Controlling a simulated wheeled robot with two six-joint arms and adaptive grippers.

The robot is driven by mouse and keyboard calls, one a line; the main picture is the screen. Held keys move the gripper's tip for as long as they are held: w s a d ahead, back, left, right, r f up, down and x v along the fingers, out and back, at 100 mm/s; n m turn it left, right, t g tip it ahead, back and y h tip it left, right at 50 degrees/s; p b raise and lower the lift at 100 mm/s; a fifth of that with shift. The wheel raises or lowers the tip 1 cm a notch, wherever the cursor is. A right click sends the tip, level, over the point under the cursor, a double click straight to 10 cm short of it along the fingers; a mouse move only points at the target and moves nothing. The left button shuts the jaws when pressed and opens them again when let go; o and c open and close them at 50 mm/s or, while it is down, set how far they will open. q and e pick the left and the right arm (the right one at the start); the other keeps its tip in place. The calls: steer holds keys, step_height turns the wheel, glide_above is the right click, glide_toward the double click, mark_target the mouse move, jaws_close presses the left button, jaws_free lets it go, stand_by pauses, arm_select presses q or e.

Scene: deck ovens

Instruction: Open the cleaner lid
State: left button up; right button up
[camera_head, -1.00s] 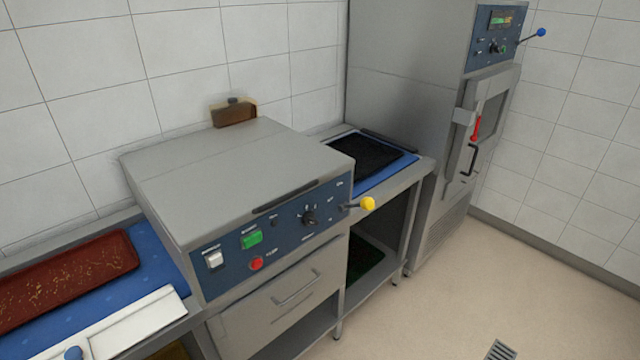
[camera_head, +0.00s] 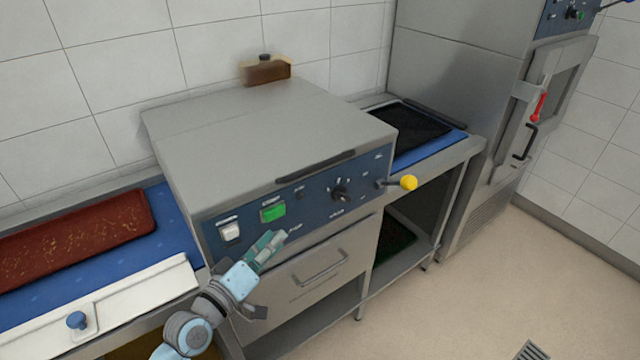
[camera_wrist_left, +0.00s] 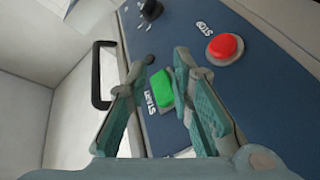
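The cleaner is a grey box whose lid (camera_head: 250,130) lies flat and closed on top. A dark bar handle (camera_head: 315,165) runs along the lid's front edge; it also shows as a black loop handle (camera_wrist_left: 101,75) at left in the left wrist view. My left gripper (camera_head: 276,238) is in front of the blue control panel, below the lid handle. In the left wrist view its fingers (camera_wrist_left: 166,58) are apart and empty, with the green START button (camera_wrist_left: 161,90) showing between them. I cannot tell whether they touch the panel. My right gripper is not in view.
The red STOP button (camera_wrist_left: 225,48) is close beside the left fingers. A yellow-knobbed lever (camera_head: 408,183) sticks out at the panel's right end. A brown block (camera_head: 267,72) is behind the lid. A red slab (camera_head: 75,240) lies on blue at left. Open floor lies right.

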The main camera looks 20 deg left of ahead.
arm_select(q)
steer(key=t+h, duration=0.2)
glide_toward(320, 163)
steer(key=shift+n, duration=0.4)
steer(key=x, duration=0.9)
steer(key=shift+w+d+f, duration=0.1)
steer(key=shift+w+f, duration=0.2)
steer(key=shift+w, duration=0.15)
jaws_close()
